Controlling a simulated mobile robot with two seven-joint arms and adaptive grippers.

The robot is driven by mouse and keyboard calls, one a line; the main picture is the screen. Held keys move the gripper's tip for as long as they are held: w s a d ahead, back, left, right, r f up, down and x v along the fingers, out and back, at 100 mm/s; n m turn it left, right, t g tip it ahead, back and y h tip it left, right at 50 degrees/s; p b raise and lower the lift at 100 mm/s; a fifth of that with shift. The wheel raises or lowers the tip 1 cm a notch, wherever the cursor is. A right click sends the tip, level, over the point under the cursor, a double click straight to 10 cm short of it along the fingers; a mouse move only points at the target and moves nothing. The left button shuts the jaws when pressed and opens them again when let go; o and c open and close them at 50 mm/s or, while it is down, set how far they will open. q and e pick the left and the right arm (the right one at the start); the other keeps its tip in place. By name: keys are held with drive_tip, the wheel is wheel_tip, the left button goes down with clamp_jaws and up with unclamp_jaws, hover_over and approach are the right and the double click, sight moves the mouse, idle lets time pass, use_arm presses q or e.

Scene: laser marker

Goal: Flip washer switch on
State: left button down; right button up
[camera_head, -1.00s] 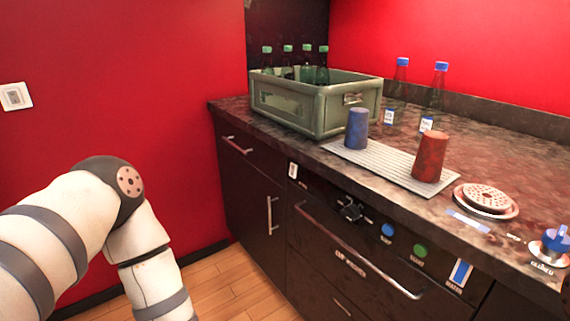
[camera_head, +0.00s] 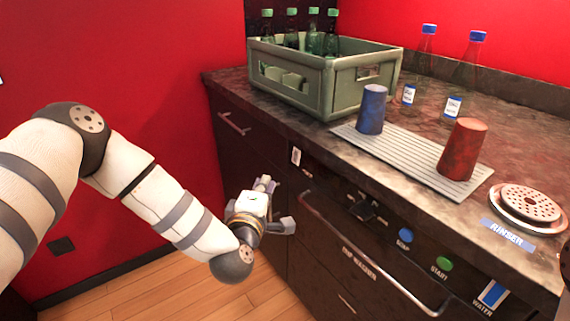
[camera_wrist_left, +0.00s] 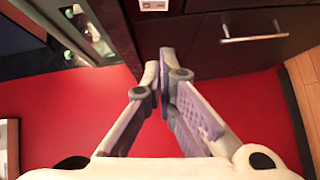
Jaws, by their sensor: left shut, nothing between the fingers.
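The washer switch is a small white plate (camera_head: 296,156) at the left end of the dark cup washer front (camera_head: 330,215), under the counter edge. Its setting is too small to tell. It also shows at the top edge of the left wrist view (camera_wrist_left: 153,4). My left gripper (camera_head: 268,184) is below and left of the switch, in front of the dark cabinet, apart from it. In the left wrist view its fingers (camera_wrist_left: 162,58) are shut with nothing between them. My right gripper is not in view.
The washer front carries a black knob (camera_head: 364,207), a blue button (camera_head: 405,235), a green button (camera_head: 444,263) and a long bar handle (camera_head: 365,255). A green crate of bottles (camera_head: 360,85), a blue cup (camera_head: 371,110) and a red cup (camera_head: 462,150) stand on the counter.

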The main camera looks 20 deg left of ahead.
sight(296, 156)
use_arm(q)
drive_tip(key=w+d+f+b, duration=0.1)
drive_tip(key=w+b, duration=0.1)
drive_tip(key=w, duration=0.9)
drive_tip(key=shift+w+d+f, duration=0.15)
drive_tip(key=shift+w+f, duration=0.25)
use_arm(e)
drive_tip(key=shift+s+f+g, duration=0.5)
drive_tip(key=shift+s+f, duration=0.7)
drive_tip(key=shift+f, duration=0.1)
